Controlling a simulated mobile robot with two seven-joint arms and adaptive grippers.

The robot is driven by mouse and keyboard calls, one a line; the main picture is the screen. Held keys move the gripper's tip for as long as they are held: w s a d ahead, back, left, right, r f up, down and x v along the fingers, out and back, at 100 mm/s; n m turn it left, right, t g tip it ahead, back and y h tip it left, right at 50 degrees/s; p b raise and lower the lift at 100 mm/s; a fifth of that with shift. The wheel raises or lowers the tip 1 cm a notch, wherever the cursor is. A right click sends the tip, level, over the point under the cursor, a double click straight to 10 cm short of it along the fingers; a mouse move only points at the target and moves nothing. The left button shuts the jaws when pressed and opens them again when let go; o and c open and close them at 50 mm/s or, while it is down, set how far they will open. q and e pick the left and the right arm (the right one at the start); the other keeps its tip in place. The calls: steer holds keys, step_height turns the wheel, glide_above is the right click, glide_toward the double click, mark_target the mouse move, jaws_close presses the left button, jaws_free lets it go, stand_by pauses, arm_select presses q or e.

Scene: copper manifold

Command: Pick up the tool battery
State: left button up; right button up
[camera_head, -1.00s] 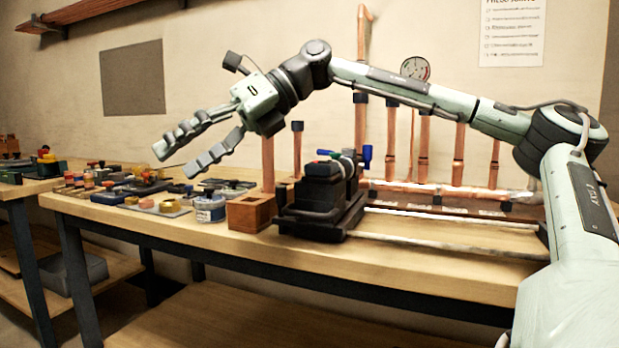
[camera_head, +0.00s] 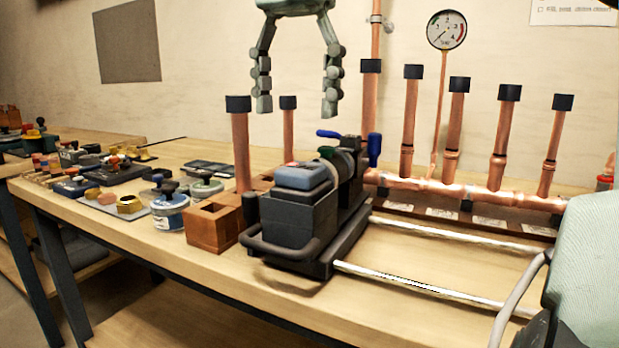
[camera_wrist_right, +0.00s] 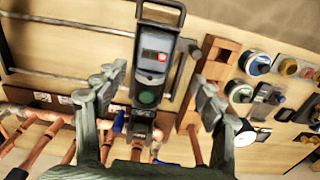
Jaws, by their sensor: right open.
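The tool battery (camera_head: 302,175) looks like the blue-grey topped block at the near end of a dark machine (camera_head: 290,225) on the workbench. In the right wrist view it appears to be the dark block (camera_wrist_right: 155,60) with a small red label. My right gripper (camera_head: 297,106) points down above the battery, fingers spread and empty, with a clear gap below the fingertips. In the right wrist view the fingers (camera_wrist_right: 157,85) lie on either side of the machine. My left gripper is in neither view.
Upright copper pipes (camera_head: 505,130) with black caps and a pressure gauge (camera_head: 446,30) stand behind the machine. A wooden block (camera_head: 212,228) and blue-labelled tin (camera_head: 171,213) stand left of it. Two metal rails (camera_head: 430,283) run right.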

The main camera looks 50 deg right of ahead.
mark_target(301, 167)
steer(key=shift+s+d+f, duration=0.1)
steer(key=shift+f, duration=0.2)
steer(key=f, duration=0.4)
steer(key=f+b, duration=0.1)
steer(key=f, duration=0.1)
steer(key=shift+s+f, duration=0.2)
steer(key=shift+s, duration=0.2)
steer(key=shift+f, duration=0.35)
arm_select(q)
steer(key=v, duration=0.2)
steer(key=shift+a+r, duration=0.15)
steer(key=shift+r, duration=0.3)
arm_select(e)
steer(key=c, duration=1.3)
